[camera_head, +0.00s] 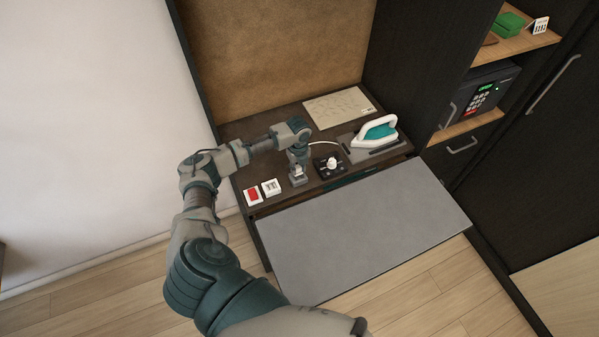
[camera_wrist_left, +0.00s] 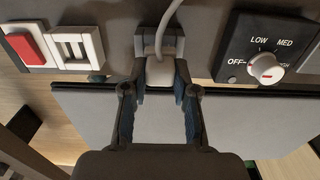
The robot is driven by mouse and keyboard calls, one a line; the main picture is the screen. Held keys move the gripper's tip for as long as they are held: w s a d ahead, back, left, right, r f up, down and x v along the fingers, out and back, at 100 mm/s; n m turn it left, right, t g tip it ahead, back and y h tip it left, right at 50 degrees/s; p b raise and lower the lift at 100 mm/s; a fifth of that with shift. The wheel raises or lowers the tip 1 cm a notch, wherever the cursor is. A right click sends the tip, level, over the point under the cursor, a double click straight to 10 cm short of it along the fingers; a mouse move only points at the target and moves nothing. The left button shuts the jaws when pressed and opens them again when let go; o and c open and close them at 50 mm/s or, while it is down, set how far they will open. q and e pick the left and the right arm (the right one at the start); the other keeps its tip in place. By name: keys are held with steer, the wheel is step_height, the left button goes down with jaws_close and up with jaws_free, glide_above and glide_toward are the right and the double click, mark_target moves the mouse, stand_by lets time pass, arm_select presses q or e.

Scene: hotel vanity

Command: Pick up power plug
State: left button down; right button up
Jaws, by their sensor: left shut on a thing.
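The power plug (camera_wrist_left: 160,72) is a small pale block with a white cord (camera_wrist_left: 168,22) rising from it, seen in the left wrist view. It sits between the fingertips of my left gripper (camera_wrist_left: 158,90), which is shut on it. In the head view my left gripper (camera_head: 298,178) points down at the vanity top, between the red switch and the dial. The plug is mostly hidden there, with the cord running right toward the iron (camera_head: 377,131). I cannot tell whether the plug is clear of the surface. My right gripper is not in view.
A red switch (camera_head: 252,195) and a white slotted socket (camera_head: 271,188) lie left of the gripper. A black dial panel (camera_head: 328,165) stands close on the right. A grey board (camera_head: 370,230) extends in front. A safe (camera_head: 480,93) sits in the right shelf.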

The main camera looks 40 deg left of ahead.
arm_select(q)
steer(key=shift+r, duration=0.6)
steer(key=d+r+p, duration=0.1)
steer(key=d+r, duration=0.1)
steer(key=d, duration=0.6)
steer(key=w+d+r+p, duration=0.1)
steer(key=d+r+p, duration=0.1)
steer(key=d, duration=0.6)
steer(key=shift+w+d+r, duration=0.15)
steer(key=shift+w+r, duration=0.15)
steer(key=shift+r, duration=0.45)
